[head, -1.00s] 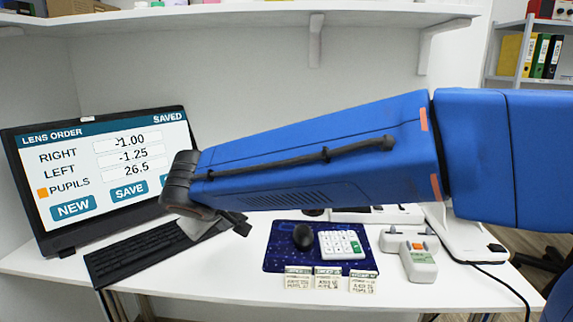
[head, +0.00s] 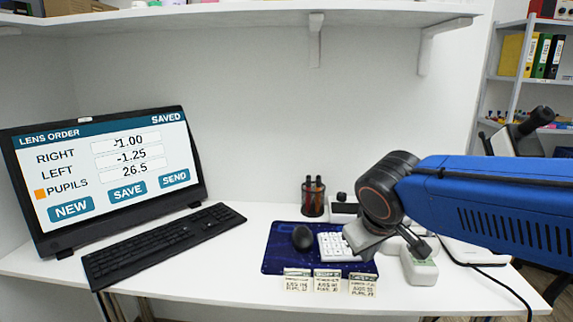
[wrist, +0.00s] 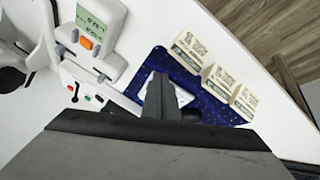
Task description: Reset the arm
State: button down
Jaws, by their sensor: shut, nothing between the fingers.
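My blue arm reaches in from the right in the head view. My gripper (head: 418,246) hangs above the right side of the desk, over or near the white device with a grey-green display (head: 420,268). In the wrist view my gripper (wrist: 162,92) has its dark fingers together and empty. They cover part of the white keypad on the blue mat. The device with the display (wrist: 92,28) also shows there, at upper left, apart from the fingers.
The monitor (head: 105,172) reads LENS ORDER, SAVED, -1.00, -1.25 and 26.5. The shelf (head: 250,17) overhangs the back.

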jog(key=s+d+f, duration=0.1)
jog(key=s+d, duration=0.1)
jog(key=s+d+f+m, duration=0.1)
jog(key=s+d, duration=0.2)
jog(key=s+d+f+m, duration=0.1)
jog(key=s+d, duration=0.1)
jog(key=shift+s+d+g, duration=0.15)
jog(key=shift+g, duration=0.15)
jog(key=s+d+f+m+y, duration=0.1)
jog(key=s+d+f+m, duration=0.1)
jog(key=s, duration=0.7)
jog(key=shift+d+f+m, duration=0.3)
jog(key=shift+d+f, duration=0.2)
jog(key=shift+f, duration=0.65)
